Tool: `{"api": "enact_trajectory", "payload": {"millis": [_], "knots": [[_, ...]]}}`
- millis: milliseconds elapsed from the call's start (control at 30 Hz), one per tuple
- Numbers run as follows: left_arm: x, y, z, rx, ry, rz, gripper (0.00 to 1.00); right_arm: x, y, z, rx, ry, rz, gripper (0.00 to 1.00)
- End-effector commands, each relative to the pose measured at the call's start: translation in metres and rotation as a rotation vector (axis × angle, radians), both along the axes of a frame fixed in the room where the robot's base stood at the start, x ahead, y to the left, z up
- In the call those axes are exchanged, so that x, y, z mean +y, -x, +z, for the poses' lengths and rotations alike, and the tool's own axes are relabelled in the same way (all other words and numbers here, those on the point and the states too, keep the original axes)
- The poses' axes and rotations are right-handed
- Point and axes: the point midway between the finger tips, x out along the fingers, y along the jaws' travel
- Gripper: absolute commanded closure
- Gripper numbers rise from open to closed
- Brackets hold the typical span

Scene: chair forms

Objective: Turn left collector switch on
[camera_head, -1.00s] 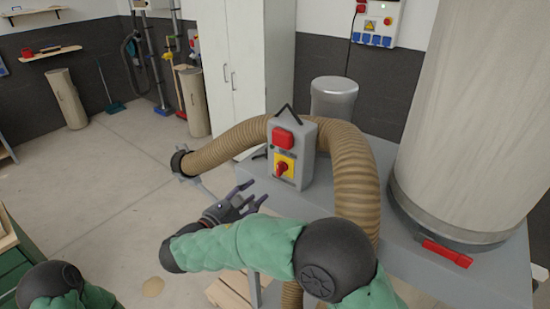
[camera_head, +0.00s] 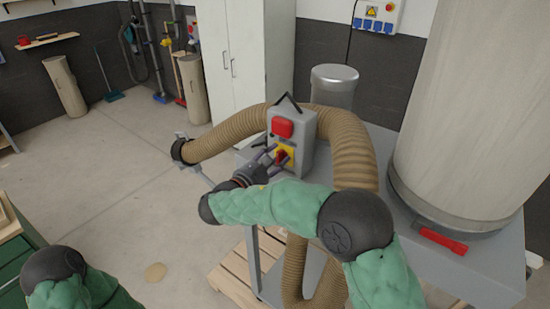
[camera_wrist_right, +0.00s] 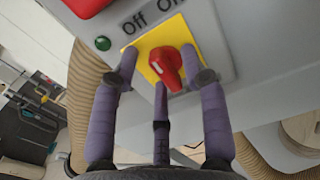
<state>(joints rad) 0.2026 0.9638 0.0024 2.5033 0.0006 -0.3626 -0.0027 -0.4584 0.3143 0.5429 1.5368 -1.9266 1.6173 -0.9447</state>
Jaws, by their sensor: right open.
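The collector switch is a red rotary knob (camera_wrist_right: 167,67) on a yellow plate (camera_wrist_right: 141,49), set in a grey control box (camera_head: 307,150). "Off" and "On" labels sit beside the plate in the right wrist view; I cannot tell which one the knob points at. My right gripper (camera_head: 275,156) is at the box face, open, its purple fingers around the knob, which they partly hide in the head view. In the right wrist view my right gripper (camera_wrist_right: 166,75) has a finger on either side of the knob and one below it; contact is unclear. My left gripper is out of view.
A large red button (camera_head: 283,127) sits above the switch, and a green lamp (camera_wrist_right: 103,43) shows beside the labels. A ribbed brown hose (camera_head: 349,150) arches behind the box. A large pale cylinder (camera_head: 458,110) stands right on the grey stand (camera_head: 480,275). The floor at left is mostly clear.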

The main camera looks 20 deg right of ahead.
Motion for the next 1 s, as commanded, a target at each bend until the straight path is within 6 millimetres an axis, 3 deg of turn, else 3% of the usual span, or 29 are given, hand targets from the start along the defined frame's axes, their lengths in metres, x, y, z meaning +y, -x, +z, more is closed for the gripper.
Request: {"api": "enact_trajectory", "payload": {"millis": [233, 367, 400, 733, 1000], "knots": [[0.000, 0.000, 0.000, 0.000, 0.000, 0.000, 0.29, 0.000, 0.000, 0.000, 0.000, 0.000, 0.000, 0.55], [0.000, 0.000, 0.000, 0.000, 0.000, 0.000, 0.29, 0.000, -0.001, 0.000, 0.000, 0.000, 0.001, 0.92], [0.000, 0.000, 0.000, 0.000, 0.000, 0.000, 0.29, 0.000, -0.001, 0.000, 0.000, 0.000, 0.002, 0.97], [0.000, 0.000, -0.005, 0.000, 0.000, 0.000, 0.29, 0.000, -0.001, -0.001, -0.025, -0.018, 0.003, 0.97], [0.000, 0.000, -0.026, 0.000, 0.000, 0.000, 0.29, 0.000, 0.000, -0.002, -0.144, -0.110, 0.004, 0.97]]}}
